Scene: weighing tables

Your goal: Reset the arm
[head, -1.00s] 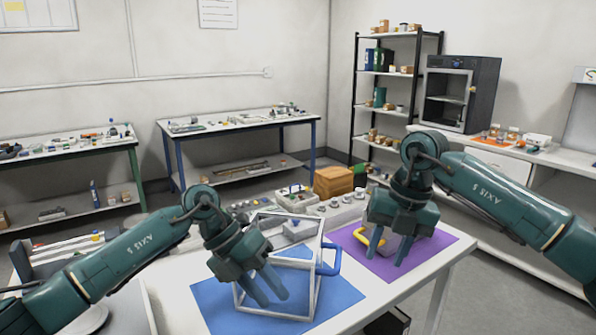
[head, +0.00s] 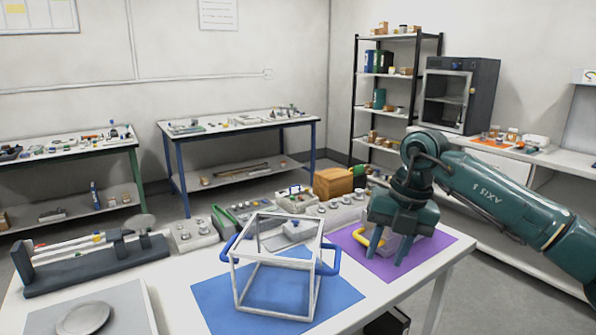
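My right gripper (head: 390,257) points down over the purple mat (head: 435,250) on the right of the near table. Its two fingers are spread apart. A grey object (head: 393,243) with a yellow handle (head: 363,239) is on the mat, partly hidden by the fingers. I cannot tell whether the fingers touch it. My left arm and gripper are out of view.
A white open frame (head: 276,266) with blue handles stands on a blue mat (head: 215,300). A balance with a dark base (head: 95,268) and a grey mat with a round plate (head: 84,317) are at left. Weights and boxes line the table's back.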

